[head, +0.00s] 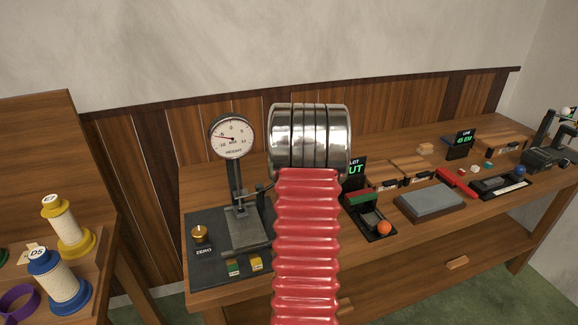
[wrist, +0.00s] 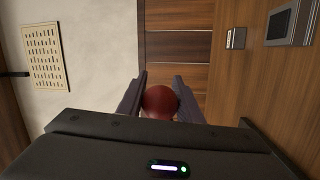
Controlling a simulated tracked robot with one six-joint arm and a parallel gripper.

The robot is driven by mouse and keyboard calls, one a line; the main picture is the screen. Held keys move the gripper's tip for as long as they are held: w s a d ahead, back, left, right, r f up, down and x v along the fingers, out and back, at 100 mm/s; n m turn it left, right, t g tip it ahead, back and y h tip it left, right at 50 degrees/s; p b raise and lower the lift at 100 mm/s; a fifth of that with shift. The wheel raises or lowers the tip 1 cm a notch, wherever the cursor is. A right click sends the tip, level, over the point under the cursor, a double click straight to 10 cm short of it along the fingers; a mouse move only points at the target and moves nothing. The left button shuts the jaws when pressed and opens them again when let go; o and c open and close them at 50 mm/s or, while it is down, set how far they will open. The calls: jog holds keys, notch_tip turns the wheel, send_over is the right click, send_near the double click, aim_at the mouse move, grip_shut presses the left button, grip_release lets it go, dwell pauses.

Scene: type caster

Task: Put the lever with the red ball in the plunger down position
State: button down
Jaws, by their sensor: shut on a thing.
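The red ball (wrist: 159,102) sits between the two dark fingers of my gripper (wrist: 160,80) in the wrist view, and the gripper is shut on it. The lever's arm and its position cannot be made out. In the head view, a dial gauge (head: 232,138) with a white face stands upright on a post above a dark base plate (head: 205,274) at the left end of the bench. The plunger under the dial is too small to tell up from down. The red ball and my gripper do not show in the head view, where a large near shape blocks the middle.
On the bench (head: 300,290), an orange ball (head: 384,228) sits on a black device right of the gauge. A grey block (head: 430,202) and a blue ball (head: 520,169) lie farther right. A brass knob (head: 200,234) is left of the gauge. Spools (head: 62,284) stand at far left.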

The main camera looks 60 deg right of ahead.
jog(key=shift+w+a, duration=0.1)
jog(key=c, duration=1.3)
grip_release()
